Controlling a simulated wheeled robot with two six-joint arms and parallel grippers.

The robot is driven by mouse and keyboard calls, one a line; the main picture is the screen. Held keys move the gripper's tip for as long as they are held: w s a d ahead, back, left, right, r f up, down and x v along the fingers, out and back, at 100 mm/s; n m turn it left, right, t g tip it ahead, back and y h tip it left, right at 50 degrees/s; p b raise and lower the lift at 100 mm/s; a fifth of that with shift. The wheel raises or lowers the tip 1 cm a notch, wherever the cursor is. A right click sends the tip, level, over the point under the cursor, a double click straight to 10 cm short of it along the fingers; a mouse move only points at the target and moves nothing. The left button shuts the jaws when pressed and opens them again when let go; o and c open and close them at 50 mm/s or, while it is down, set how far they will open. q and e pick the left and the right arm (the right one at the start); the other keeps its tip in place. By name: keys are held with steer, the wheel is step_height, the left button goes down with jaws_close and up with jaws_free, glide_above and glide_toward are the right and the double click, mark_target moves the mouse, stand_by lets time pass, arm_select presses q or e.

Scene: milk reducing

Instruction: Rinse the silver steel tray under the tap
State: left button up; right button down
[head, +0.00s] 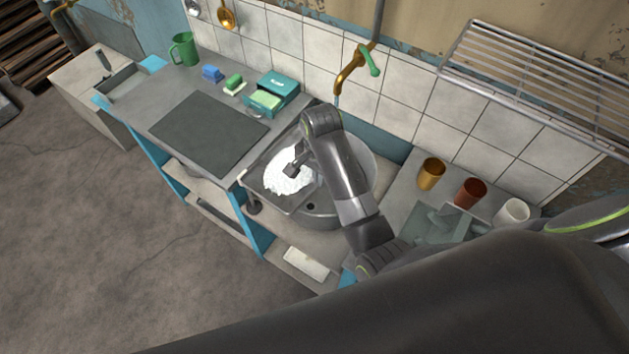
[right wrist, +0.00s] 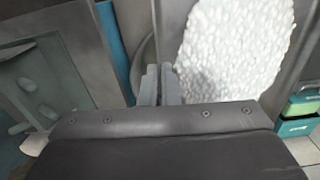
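The silver steel tray (head: 270,198) is over the left part of the round sink (head: 362,160), with a rough white layer (head: 288,184) covering much of its inside. The white layer also fills the upper right of the right wrist view (right wrist: 235,50). My right gripper (head: 292,170) reaches down over the tray. In the right wrist view its fingers (right wrist: 158,85) are close together at the tray's edge, apparently with the rim between them. The brass tap (head: 348,78) with its green handle is above the sink; a thin pale stream (head: 337,102) shows below its spout. My left gripper is out of view.
Left of the sink, the counter holds a dark board (head: 210,132), a teal box (head: 271,94), a green sponge (head: 233,82) and a green mug (head: 184,49). Right of it stand a yellow cup (head: 431,174), a red-brown cup (head: 470,192) and a white cup (head: 513,213). A wire rack (head: 540,85) hangs above.

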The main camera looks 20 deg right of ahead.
steer(key=shift+w+d+f, duration=0.1)
steer(key=shift+w+d, duration=0.3)
steer(key=shift+d, duration=0.2)
steer(key=shift+w+d+f, duration=0.1)
steer(key=shift+w+d, duration=0.3)
steer(key=shift+d, duration=0.2)
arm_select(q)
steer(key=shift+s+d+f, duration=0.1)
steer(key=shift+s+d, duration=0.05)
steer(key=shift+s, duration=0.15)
arm_select(e)
steer(key=shift+w+d+f, duration=0.25)
steer(key=shift+w+d, duration=0.6)
steer(key=shift+d, duration=0.15)
steer(key=shift+w+d+f, duration=0.3)
steer(key=shift+w+d, duration=0.6)
steer(key=shift+d, duration=0.15)
steer(key=shift+w+d+f, duration=0.25)
steer(key=shift+w+d, duration=0.6)
steer(key=shift+d, duration=0.15)
steer(key=shift+s+d, duration=0.1)
steer(key=shift+s+d, duration=0.3)
steer(key=shift+s, duration=0.1)
steer(key=s+a, duration=0.5)
steer(key=a, duration=0.1)
steer(key=shift+a, duration=0.15)
steer(key=shift+a, duration=0.1)
